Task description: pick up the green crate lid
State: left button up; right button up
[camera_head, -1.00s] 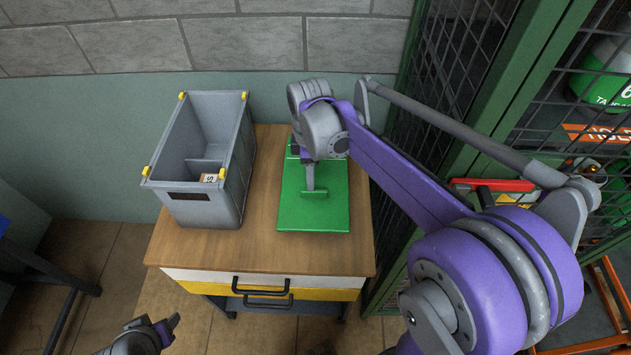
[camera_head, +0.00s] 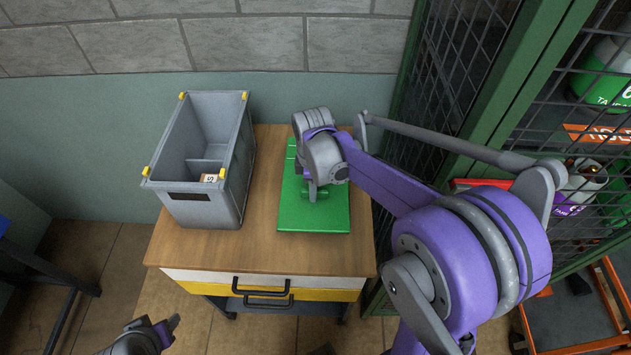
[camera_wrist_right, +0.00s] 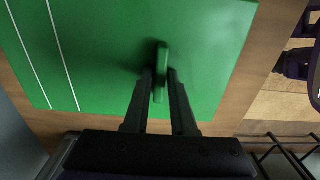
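The green crate lid (camera_head: 325,216) lies flat on the wooden cabinet top, right of the grey crate. Its upright green handle (camera_wrist_right: 162,62) shows in the right wrist view, where the lid surface (camera_wrist_right: 215,40) fills most of the picture. My right gripper (camera_head: 312,196) is low over the lid in the head view. In the wrist view, the right gripper (camera_wrist_right: 161,76) has one finger on each side of the handle, with narrow gaps, so it looks open around it. My left gripper (camera_head: 172,324) is at the bottom left, away from the lid; its opening is unclear.
The open grey crate (camera_head: 238,165) with yellow corners stands on the cabinet's left side. The cabinet (camera_head: 270,250) has drawers with dark handles. A green mesh cage (camera_head: 455,80) stands close on the right. A wall (camera_head: 60,165) runs behind.

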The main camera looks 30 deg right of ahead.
grip_shut()
dwell(1.1)
